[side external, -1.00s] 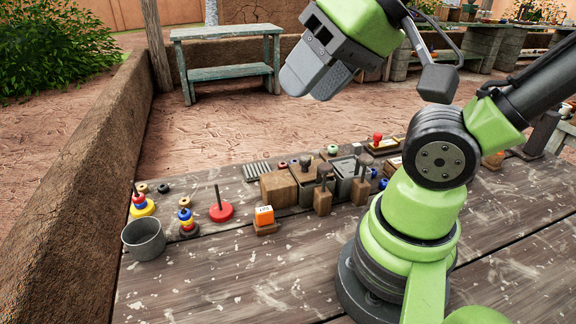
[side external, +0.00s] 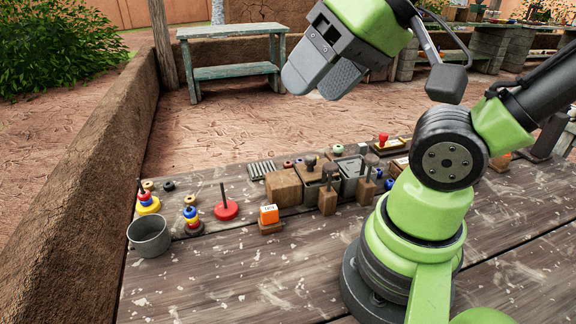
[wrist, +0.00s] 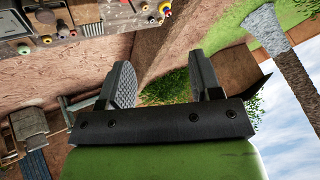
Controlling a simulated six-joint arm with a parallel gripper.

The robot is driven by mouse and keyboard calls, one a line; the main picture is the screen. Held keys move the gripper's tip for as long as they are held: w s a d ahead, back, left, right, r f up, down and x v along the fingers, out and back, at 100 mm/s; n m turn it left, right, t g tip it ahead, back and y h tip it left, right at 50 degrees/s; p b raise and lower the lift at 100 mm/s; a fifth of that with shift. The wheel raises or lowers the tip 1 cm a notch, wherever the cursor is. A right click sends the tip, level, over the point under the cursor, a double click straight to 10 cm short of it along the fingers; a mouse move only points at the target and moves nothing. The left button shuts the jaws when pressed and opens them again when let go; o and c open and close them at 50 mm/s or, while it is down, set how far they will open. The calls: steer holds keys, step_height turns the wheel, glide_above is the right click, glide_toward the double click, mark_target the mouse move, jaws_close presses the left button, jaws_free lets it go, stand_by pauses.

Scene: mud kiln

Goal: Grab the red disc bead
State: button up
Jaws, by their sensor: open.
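My gripper (side external: 314,84) is open and empty, high above the far side of the table. In the wrist view its two fingers (wrist: 162,70) stand apart with nothing between them. A small dark red bead (side external: 288,164) lies behind the wooden blocks; its shape is too small to make out. A red disc with an upright peg (side external: 226,211) stands on the left part of the table. Red rings also show in the yellow-based stack (side external: 149,206) and the black-based stack (side external: 193,222). I cannot tell which is the red disc bead.
A grey cup (side external: 149,238) stands at the table's left edge. An orange block on a wooden base (side external: 269,217), wooden blocks (side external: 283,188) and grey bins (side external: 353,168) fill the middle. The front of the table (side external: 240,285) is clear. A mud wall (side external: 95,170) runs along the left.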

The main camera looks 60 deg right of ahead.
steer(key=n+g+h, duration=0.3)
steer(key=n+g, duration=0.5)
steer(key=n, duration=0.3)
glide_above(283, 166)
steer(key=f, duration=2.5)
steer(key=shift+w+d+f, duration=0.15)
steer(key=shift+d+f, duration=0.1)
steer(key=f, duration=0.2)
steer(key=s+f, duration=0.1)
steer(key=f, duration=0.2)
steer(key=shift+s+f, duration=0.15)
steer(key=shift+f, duration=0.15)
